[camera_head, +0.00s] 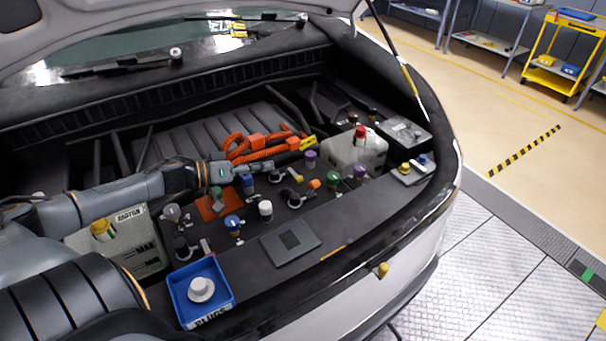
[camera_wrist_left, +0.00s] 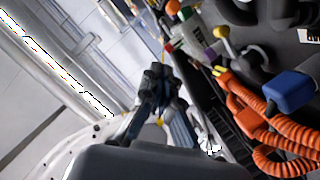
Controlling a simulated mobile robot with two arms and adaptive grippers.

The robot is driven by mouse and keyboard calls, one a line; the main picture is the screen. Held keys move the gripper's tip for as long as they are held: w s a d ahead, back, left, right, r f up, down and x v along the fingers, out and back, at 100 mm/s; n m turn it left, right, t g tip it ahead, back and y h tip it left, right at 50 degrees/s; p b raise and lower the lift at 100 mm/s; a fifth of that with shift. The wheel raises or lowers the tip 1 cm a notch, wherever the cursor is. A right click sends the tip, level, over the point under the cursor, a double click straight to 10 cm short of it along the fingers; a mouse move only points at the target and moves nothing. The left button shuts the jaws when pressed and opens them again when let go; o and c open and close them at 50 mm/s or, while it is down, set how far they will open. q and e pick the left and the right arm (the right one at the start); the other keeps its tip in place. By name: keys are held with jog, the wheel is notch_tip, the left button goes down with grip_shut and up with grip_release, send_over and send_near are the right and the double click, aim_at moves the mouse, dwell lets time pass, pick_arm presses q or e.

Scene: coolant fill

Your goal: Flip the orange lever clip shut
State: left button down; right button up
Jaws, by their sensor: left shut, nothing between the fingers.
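Orange corrugated cables (camera_head: 262,153) with orange connector blocks (camera_head: 256,139) lie at the back middle of the bay. A yellow tag (camera_head: 308,143) is at their right end. I cannot single out the orange lever clip or tell its position for sure. In the left wrist view the orange cables (camera_wrist_left: 248,112) run down the right side, with a small orange-yellow piece (camera_wrist_left: 220,71) at their upper end. My left gripper (camera_head: 276,164) is just in front of the cables, shut and empty. Its dark fingers show in the left wrist view (camera_wrist_left: 162,80). My right gripper is not in view.
Several coloured caps, such as a blue one (camera_head: 232,222) and a white one (camera_head: 265,208), stand in front of the gripper. A white tank (camera_head: 352,158) is at the right. A blue tray (camera_head: 183,313) is at the front left. The raised hood (camera_head: 130,22) is above.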

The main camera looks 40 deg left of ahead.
aim_at(313, 188)
pick_arm(q)
jog(key=shift+w+d+f+p, duration=0.15)
jog(key=shift+w+d+f, duration=0.75)
jog(key=shift+w+d, duration=0.35)
jog(key=shift+w+d+f+p, duration=0.1)
jog(key=shift+w+d+f, duration=0.9)
jog(key=shift+w, duration=0.35)
jog(key=shift+w+d+f+p, duration=0.15)
jog(key=shift+w+d+f, duration=0.65)
jog(key=shift+w+d, duration=0.5)
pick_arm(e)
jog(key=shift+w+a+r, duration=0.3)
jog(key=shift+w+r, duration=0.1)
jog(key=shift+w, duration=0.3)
